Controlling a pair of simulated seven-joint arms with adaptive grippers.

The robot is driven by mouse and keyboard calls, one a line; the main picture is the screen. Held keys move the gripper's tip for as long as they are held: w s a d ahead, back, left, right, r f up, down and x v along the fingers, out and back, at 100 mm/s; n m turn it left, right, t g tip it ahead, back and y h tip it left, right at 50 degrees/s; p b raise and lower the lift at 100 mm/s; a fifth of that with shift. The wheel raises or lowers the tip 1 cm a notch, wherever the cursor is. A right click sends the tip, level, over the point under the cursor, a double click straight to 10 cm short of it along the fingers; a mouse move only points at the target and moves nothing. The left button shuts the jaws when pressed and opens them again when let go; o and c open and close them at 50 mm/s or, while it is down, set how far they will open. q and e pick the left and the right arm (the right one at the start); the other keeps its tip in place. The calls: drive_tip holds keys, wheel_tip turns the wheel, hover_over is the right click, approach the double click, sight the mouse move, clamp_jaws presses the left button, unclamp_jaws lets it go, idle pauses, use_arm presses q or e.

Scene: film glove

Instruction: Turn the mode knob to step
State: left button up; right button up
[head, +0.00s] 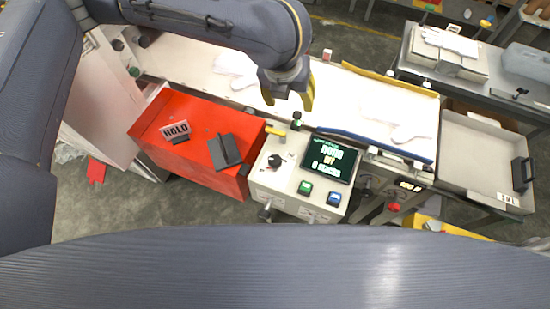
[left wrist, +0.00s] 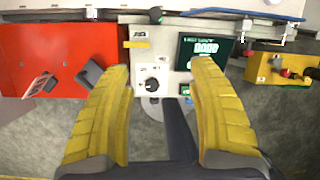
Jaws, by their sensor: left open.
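The mode knob, a black round knob (head: 275,161), sits on the white control panel (head: 263,180) left of the dark screen (head: 331,160). It also shows in the left wrist view (left wrist: 151,84), between the finger tips in the picture. Its setting marks are too small to read. My left gripper (head: 288,97) has yellow fingers, spread open and empty. In the head view it hangs beyond the panel, near the white belt, apart from the knob. The fingers also show large in the left wrist view (left wrist: 162,68). My right gripper is not in view.
A green button (head: 305,187) and a blue button (head: 334,199) sit below the screen. A red cabinet (head: 205,125) with a HOLD sign (head: 176,130) stands left of the panel. A white belt (head: 190,68) with pale gloves runs behind. A grey tray (head: 480,160) is at right.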

use_arm(q)
drive_tip(key=s+a+f+n+g+y, duration=0.2)
drive_tip(key=s+a+f+n+g, duration=0.15)
drive_tip(key=s, duration=0.25)
approach(275, 161)
wheel_tip(275, 161, down, 10)
drive_tip(key=shift+w+a+f, duration=0.1)
drive_tip(key=shift+a+f, duration=0.05)
drive_tip(key=shift+f, duration=0.05)
idle(0.4)
clamp_jaws()
idle(0.6)
